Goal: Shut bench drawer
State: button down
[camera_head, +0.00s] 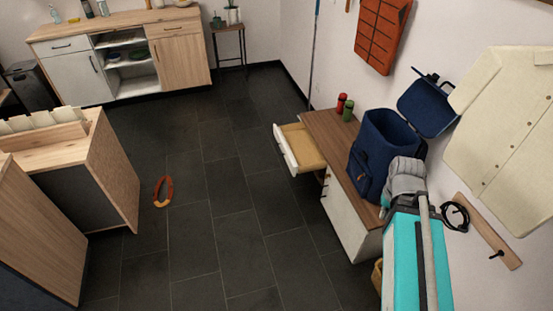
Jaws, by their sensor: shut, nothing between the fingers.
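The bench (328,126) stands along the right wall, with a brown wooden top and a white front below. Its drawer (305,147) is pulled out toward the left at the bench's far end. The drawer's white front stands well clear of the bench, and its pale wooden inside shows and looks empty. My gripper is not in view; only a grey part of my arm and my teal body show at the lower right, near the bench's near end.
A navy backpack (371,157), a red bottle (341,103) and a green bottle (349,111) stand on the bench. Wooden cabinets (112,170) stand at left. The floor between them and the bench is mostly clear.

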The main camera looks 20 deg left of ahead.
aim_at(301, 153)
jog(key=u, duration=0.5)
jog(key=k, duration=1.05)
jog(key=u, duration=0.7)
jog(key=i, duration=2.05)
jog(key=z, duration=0.75)
